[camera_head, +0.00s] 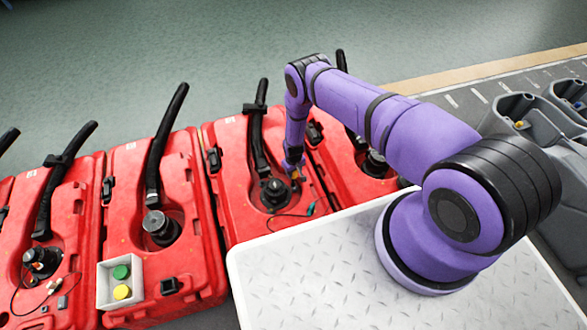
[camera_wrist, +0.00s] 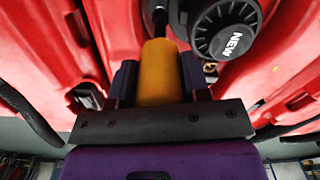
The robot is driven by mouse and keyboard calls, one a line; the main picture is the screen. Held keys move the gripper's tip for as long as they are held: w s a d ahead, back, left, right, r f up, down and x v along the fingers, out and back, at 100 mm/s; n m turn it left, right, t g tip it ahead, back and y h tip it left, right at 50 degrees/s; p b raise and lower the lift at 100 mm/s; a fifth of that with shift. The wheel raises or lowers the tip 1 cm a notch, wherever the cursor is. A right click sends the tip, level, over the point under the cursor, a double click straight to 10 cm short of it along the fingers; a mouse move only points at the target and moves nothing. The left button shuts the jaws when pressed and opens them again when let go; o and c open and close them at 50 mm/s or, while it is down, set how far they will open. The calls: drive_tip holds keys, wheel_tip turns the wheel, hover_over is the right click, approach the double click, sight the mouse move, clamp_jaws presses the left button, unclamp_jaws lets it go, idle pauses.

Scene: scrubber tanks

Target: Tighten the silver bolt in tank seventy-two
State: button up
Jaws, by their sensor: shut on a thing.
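Several red tanks stand in a row in the head view; their number labels are too small to read. In the wrist view my gripper (camera_wrist: 158,80) is shut on the orange handle (camera_wrist: 158,65) of a tool whose dark shaft points away towards the tank. The black cap marked "NEW" (camera_wrist: 228,38) is right of the tool. The tool's tip is out of sight. I cannot make out the silver bolt.
Black hoses (camera_head: 257,140) rise from the tanks. A loose cable (camera_head: 295,215) lies near the black cap. Grey containers (camera_head: 530,115) stand at the right.

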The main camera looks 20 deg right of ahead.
drive_tip(key=shift+f, duration=0.35)
idle(0.3)
drive_tip(key=o, duration=0.5)
drive_tip(key=c, duration=0.6)
drive_tip(key=shift+f, duration=0.1)
